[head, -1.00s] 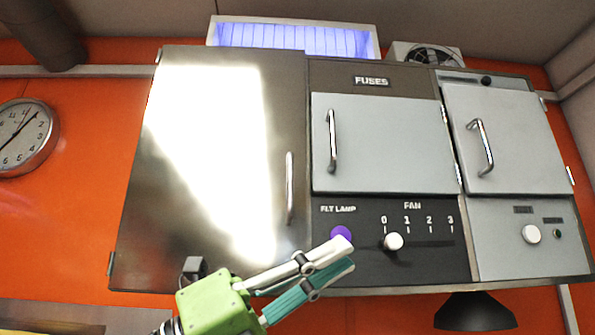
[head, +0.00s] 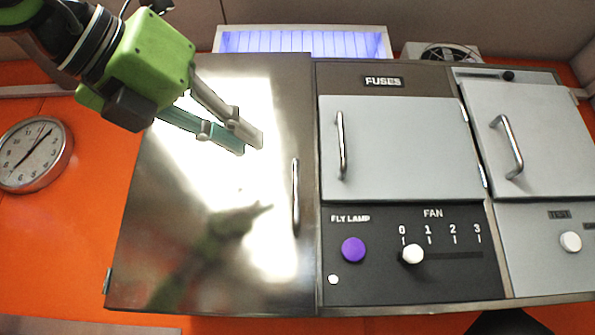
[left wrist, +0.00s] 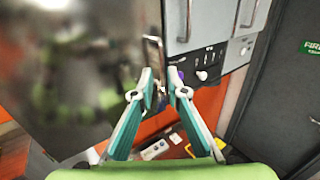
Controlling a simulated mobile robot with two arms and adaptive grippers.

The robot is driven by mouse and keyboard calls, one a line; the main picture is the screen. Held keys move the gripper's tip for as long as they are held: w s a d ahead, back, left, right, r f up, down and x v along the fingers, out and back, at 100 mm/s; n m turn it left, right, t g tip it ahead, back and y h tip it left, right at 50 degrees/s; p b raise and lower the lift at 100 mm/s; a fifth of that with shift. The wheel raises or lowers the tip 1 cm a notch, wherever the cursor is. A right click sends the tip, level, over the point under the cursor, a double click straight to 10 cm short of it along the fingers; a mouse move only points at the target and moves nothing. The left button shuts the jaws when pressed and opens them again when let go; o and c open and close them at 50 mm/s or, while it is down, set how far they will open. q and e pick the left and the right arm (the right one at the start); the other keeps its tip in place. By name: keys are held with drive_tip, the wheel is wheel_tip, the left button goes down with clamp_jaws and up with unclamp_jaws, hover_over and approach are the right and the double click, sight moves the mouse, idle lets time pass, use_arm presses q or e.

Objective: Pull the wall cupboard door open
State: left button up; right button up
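The wall cupboard door (head: 215,255) is a large dark shiny metal panel at the left of the wall unit, and it looks closed. Its upright bar handle (head: 296,197) is near its right edge. My left gripper (head: 252,147) comes in from the upper left in front of the door. Its tips are up and left of the handle in the head view, apart from it. In the left wrist view my left gripper (left wrist: 161,74) has a gap between its fingertips and nothing in it. The handle (left wrist: 154,50) shows just beyond the tips there. My right gripper is not visible.
Right of the door are a grey fuses door (head: 400,150) with its own handle, a purple button (head: 353,250) and a white fan knob (head: 412,253). A clock (head: 33,155) hangs at left. A blue-lit lamp (head: 305,42) sits above the unit.

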sight(294, 172)
use_arm(q)
drive_tip(key=p+x, duration=0.4)
drive_tip(key=x, duration=0.7)
drive_tip(key=shift+w+d+r+p, duration=0.1)
drive_tip(key=shift+w+d+p, duration=0.1)
drive_tip(key=shift+d+p, duration=0.15)
drive_tip(key=shift+w+d, duration=0.35)
drive_tip(key=shift+w, duration=0.3)
drive_tip(key=shift+c, duration=0.4)
clamp_jaws()
drive_tip(key=shift+s, duration=0.1)
